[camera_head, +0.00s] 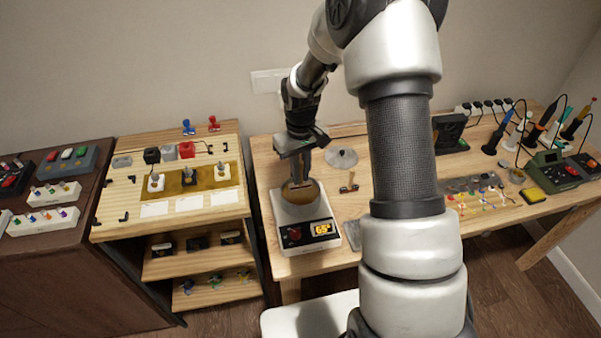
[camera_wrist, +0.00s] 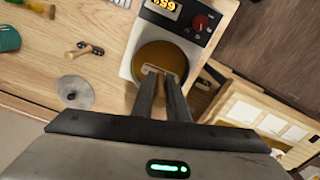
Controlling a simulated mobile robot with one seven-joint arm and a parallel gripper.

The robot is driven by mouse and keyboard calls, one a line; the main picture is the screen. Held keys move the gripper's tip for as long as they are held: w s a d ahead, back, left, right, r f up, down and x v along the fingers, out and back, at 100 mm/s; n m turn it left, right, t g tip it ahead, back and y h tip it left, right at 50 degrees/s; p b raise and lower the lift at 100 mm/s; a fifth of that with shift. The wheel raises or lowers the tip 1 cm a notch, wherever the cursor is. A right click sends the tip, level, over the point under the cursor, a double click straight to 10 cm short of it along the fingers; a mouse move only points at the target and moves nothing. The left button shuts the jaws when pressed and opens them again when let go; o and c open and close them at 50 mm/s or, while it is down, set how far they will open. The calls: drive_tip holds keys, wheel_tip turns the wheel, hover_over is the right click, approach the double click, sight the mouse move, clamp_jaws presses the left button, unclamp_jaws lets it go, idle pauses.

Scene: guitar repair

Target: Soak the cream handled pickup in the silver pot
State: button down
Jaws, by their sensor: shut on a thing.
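The silver pot (camera_head: 318,240) is a pale box with a round well of amber liquid, a red knob and a lit display reading about 65. It also shows in the wrist view (camera_wrist: 196,58). My gripper (camera_head: 297,184) points down into the well and is shut on the cream handled pickup. In the wrist view, only a small pale part of the cream handled pickup (camera_wrist: 151,68) shows at my fingertips (camera_wrist: 162,75), over the amber liquid. The fingers hide the rest, and I cannot tell how deep it sits.
A round metal lid (camera_head: 342,158) lies behind the pot, beside a small wooden-handled tool (camera_head: 348,184). Several handled pieces stand on a brown mat (camera_head: 174,188) on the left shelf unit. Tools and a parts mat (camera_head: 482,187) crowd the right side.

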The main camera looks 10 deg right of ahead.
sight(301, 162)
drive_tip(key=shift+r+p, duration=1.3)
drive_tip(key=shift+r, duration=0.75)
drive_tip(key=shift+f, duration=0.1)
